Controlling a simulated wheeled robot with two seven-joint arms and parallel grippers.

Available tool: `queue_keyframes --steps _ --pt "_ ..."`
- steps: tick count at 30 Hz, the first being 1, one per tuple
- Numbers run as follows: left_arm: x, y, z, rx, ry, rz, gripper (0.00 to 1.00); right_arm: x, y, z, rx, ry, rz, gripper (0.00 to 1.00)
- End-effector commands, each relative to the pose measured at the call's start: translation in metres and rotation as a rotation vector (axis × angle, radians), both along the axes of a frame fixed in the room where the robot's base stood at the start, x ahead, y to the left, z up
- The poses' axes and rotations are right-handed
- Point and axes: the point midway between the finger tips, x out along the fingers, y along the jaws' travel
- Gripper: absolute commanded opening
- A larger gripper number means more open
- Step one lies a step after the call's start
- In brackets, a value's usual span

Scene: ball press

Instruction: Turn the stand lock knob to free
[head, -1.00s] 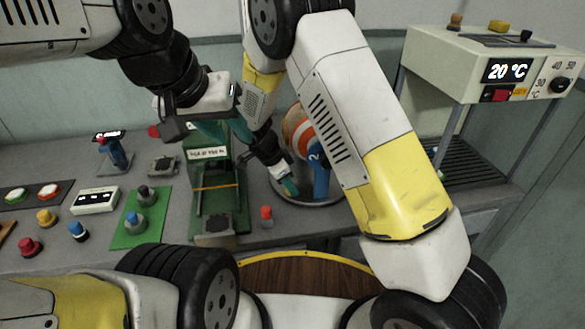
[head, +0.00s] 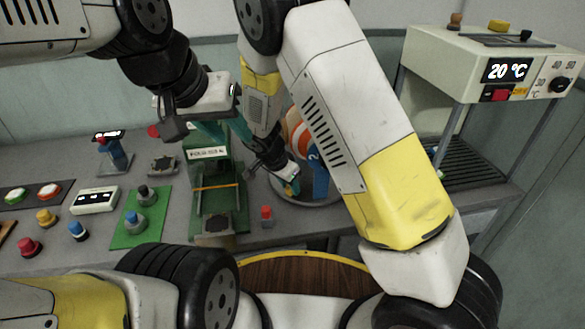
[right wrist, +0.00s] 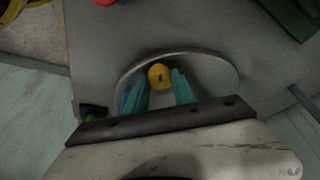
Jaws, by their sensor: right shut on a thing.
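The stand lock knob (right wrist: 160,76) is a small yellow knob with a dark mark on its face, on the round grey stand base (right wrist: 226,72). In the right wrist view my right gripper (right wrist: 160,84) has its teal fingers on either side of the knob and is shut on it. In the head view my right gripper (head: 291,187) is low in front of the stand, and the knob is hidden. A striped orange and white ball (head: 297,125) sits behind a blue post marked 2 (head: 320,180). My left gripper (head: 224,134) is at the green press with its fingers apart.
The green press (head: 220,205) stands close left of the stand. A red-topped button (head: 266,213) is just in front. Several buttons and a green joystick panel (head: 130,228) fill the left bench. A temperature unit (head: 450,60) stands at right.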

Motion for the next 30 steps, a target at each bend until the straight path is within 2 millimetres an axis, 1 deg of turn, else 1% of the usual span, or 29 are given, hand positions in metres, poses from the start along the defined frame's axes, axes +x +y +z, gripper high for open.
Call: queue_keyframes --steps 6,15,21,30 --pt "0.0 0.0 0.0 0.0 0.0 0.0 0.36 -0.0005 -0.001 0.0006 0.0 -0.001 0.164 0.0" --pt "0.0 0.0 0.0 0.0 0.0 0.0 0.36 -0.0005 -0.0014 0.0009 0.0 -0.001 0.312 0.0" --pt "0.0 0.0 0.0 0.0 0.0 0.0 0.36 -0.0002 -0.001 0.001 0.002 -0.002 0.352 0.0" --pt "0.0 0.0 0.0 0.0 0.0 0.0 0.36 0.0 -0.001 0.0009 0.001 -0.002 0.361 0.0"
